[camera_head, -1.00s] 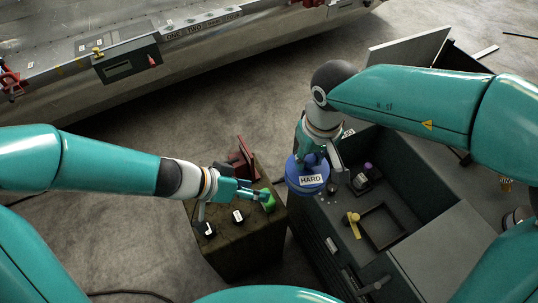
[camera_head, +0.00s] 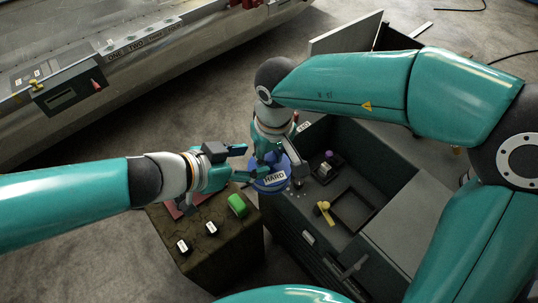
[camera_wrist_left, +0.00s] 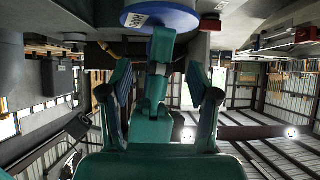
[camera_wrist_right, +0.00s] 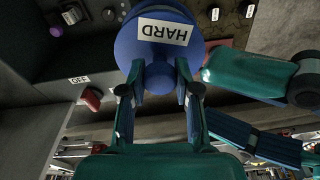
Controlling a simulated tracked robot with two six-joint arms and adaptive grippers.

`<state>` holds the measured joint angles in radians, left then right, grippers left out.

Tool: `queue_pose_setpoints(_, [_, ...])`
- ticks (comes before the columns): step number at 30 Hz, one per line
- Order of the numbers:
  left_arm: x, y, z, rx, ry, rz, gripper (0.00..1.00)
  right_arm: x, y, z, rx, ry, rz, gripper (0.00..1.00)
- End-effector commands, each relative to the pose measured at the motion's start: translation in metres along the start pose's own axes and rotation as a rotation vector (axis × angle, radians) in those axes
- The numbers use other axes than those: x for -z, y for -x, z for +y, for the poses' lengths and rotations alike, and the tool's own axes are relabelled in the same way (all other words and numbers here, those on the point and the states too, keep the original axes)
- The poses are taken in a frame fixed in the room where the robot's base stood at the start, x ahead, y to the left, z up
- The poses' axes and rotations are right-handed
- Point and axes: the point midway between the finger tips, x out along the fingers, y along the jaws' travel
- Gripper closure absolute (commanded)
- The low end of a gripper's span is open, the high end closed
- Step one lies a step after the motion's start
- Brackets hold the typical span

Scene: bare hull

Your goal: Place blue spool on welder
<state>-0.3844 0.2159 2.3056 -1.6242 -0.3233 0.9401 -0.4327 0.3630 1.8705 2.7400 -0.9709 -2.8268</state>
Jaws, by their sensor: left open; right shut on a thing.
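The blue spool (camera_head: 262,187), with a white HARD label, is held by my right gripper (camera_head: 271,160) over the near left edge of the dark grey welder (camera_head: 340,215). In the right wrist view the fingers are shut on the hub of the spool (camera_wrist_right: 128,38). My left gripper (camera_head: 241,164) is open and empty, its fingers pointing at the spool from the left, close to it. In the left wrist view the spool (camera_wrist_left: 180,20) shows just beyond the open fingers (camera_wrist_left: 160,88). Whether the left fingers touch it, I cannot tell.
A brown block (camera_head: 225,245) left of the welder carries a green piece (camera_head: 237,204) and labelled black and white items (camera_head: 211,229). The welder's open bay holds a yellow knob (camera_head: 324,207) and a purple-topped knob (camera_head: 328,155). A metal hull (camera_head: 130,60) lies at upper left.

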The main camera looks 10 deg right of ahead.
Motion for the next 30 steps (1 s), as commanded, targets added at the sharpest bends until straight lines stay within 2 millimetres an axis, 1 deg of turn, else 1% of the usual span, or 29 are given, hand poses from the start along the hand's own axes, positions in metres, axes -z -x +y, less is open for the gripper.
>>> queue_pose_setpoints(1, [0.000,-0.009,0.001,-0.003,0.001,-0.002,0.39,0.001,0.001,0.000,0.000,0.000,0.002,1.00])
queue_pose_setpoints(6, [0.000,-0.033,0.001,-0.003,0.000,-0.002,0.39,0.001,0.001,0.000,0.000,0.000,0.002,1.00])
queue_pose_setpoints(12, [0.000,-0.055,0.000,-0.001,0.001,-0.002,0.39,0.001,0.001,0.000,0.000,0.000,0.002,1.00])
queue_pose_setpoints(18, [0.000,-0.065,0.000,0.000,-0.001,-0.001,0.39,0.001,0.001,0.000,0.000,0.000,0.002,1.00])
queue_pose_setpoints(26, [0.000,-0.065,0.000,0.001,0.000,0.000,0.39,0.001,0.001,0.000,0.000,0.000,0.002,1.00])
queue_pose_setpoints(28, [0.000,-0.065,0.000,0.001,0.000,0.000,0.47,0.001,0.001,0.000,0.000,0.000,0.002,1.00])
queue_pose_setpoints(30, [0.000,-0.065,0.000,0.001,0.000,0.000,0.59,0.001,0.001,0.000,0.000,0.000,0.002,1.00])
